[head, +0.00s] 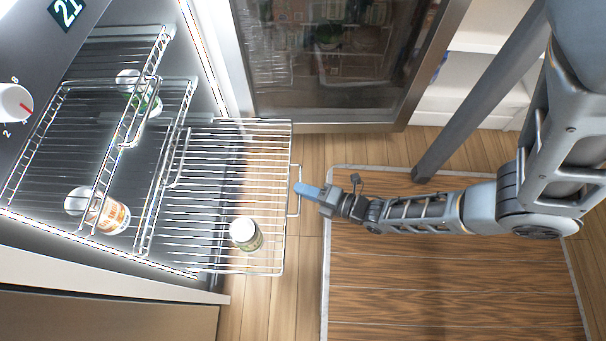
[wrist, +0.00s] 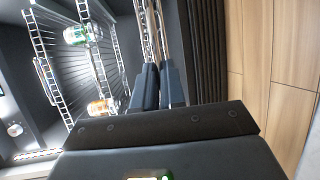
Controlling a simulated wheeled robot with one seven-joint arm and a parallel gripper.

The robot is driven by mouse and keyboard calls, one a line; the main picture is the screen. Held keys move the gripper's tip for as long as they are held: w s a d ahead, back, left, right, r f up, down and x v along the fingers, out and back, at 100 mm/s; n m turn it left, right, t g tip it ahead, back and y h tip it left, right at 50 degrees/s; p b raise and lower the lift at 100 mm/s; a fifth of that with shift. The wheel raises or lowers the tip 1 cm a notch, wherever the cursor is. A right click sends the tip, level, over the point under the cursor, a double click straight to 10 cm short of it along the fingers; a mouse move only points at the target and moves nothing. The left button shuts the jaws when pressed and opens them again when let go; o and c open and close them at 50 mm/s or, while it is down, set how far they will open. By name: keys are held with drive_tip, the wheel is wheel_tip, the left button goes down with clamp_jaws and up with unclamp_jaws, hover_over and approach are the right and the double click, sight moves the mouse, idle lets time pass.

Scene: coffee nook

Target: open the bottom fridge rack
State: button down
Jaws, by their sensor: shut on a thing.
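The wire fridge rack (head: 270,160) is slid out of the fridge (head: 120,195) and hangs over the wooden floor in the head view. Its front edge carries a small wire handle (head: 298,204). My gripper (head: 298,188) has its blue fingers at this handle, shut on it; the exact contact is small in the picture. In the wrist view, the dark fingers (wrist: 158,68) are close together with thin metal bars between and beyond them. A jar with a pale lid (head: 245,234) stands on the slid-out rack.
Other racks (head: 70,85) inside the fridge hold a green-labelled jar (head: 150,104) and an orange-white jar (head: 112,215). The glass fridge door (head: 330,55) stands open at the top. A wood-patterned mat (head: 450,285) lies below my arm; bare floor shows beside the rack.

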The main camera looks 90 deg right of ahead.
drive_tip(key=c, duration=1.2)
unclamp_jaws()
drive_tip(key=p+v, duration=0.1)
drive_tip(key=v, duration=0.6)
drive_tip(key=shift+s+a, duration=0.15)
drive_tip(key=shift+s, duration=0.25)
drive_tip(key=w+a+r+m+y, duration=0.2)
drive_tip(key=a+r+m, duration=0.25)
drive_tip(key=r, duration=0.75)
drive_tip(key=w+a+r+m+y, duration=0.1)
drive_tip(key=a+r+m+y, duration=0.3)
drive_tip(key=r, duration=0.9)
drive_tip(key=w+a+r+m, duration=0.25)
drive_tip(key=r+m, duration=0.35)
drive_tip(key=r, duration=0.6)
wheel_tip(320, 180, up, 28)
drive_tip(key=p, duration=2.7)
drive_tip(key=shift+s+a+f+p, duration=0.1)
drive_tip(key=shift+s+f+p, duration=0.05)
drive_tip(key=shift+f+p, duration=0.15)
